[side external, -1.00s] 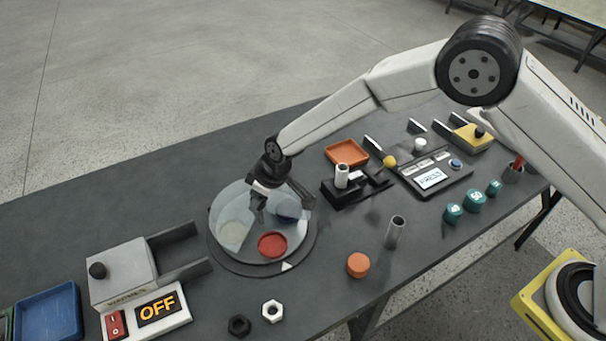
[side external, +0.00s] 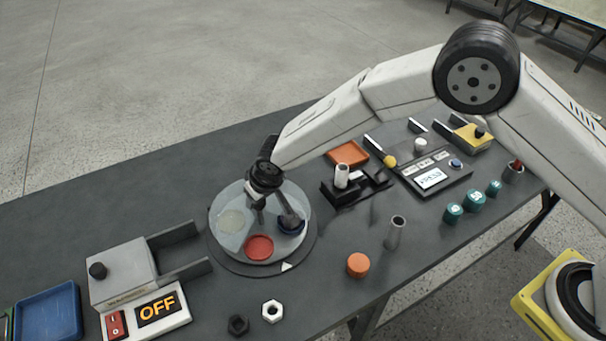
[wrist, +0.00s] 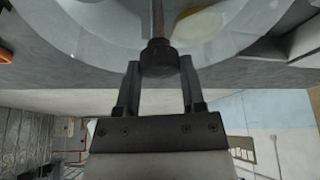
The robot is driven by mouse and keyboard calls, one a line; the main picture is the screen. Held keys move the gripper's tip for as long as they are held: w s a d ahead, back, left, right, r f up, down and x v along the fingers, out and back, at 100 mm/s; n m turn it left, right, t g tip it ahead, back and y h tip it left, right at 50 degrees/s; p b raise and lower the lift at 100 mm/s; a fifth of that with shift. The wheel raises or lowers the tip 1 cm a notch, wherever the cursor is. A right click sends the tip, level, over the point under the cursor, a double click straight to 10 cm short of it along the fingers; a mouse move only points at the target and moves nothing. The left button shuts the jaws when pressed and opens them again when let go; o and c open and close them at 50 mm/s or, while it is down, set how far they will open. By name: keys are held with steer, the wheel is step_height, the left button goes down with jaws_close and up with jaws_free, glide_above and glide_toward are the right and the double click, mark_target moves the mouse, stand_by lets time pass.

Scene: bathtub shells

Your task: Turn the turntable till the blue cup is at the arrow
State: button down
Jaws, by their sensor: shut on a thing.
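The turntable (side external: 240,256) is a pale disc on a dark round base. A white arrow (side external: 288,267) marks the base's near right edge. The blue cup (side external: 291,228) is on the disc's right side, partly hidden by a finger and short of the arrow. The red cup (side external: 259,247) is at the near side, left of the arrow. A cream cup (side external: 231,221) is at the left. My gripper (side external: 275,215) is over the disc. In the wrist view its fingers are shut on a dark knob (wrist: 159,58) on a post.
A switch box reading OFF (side external: 157,308) and grey rails (side external: 183,272) stand left of the turntable. An orange cap (side external: 358,265), a metal tube (side external: 395,232) and two nuts (side external: 272,311) lie at the near side. A black fixture (side external: 350,190) is to the right.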

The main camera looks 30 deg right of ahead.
steer(key=shift+a+m+h, duration=0.1)
steer(key=shift+m+h, duration=0.5)
steer(key=shift+m, duration=0.95)
steer(key=shift+m+h, duration=0.6)
steer(key=shift+m, duration=0.95)
steer(key=shift+a+m+g+h, duration=0.15)
steer(key=shift+m+h, duration=0.25)
steer(key=shift+m, duration=0.85)
steer(key=shift+d+m+g+h, duration=0.1)
steer(key=shift+m+g+h, duration=0.25)
steer(key=shift+m, duration=0.9)
steer(key=shift+m+h, duration=0.25)
steer(key=shift+m, duration=0.25)
steer(key=shift+c, duration=1)
jaws_free()
steer(key=shift+r, duration=0.1)
steer(key=v, duration=0.7)
steer(key=shift+r, duration=0.25)
steer(key=shift+a, duration=0.15)
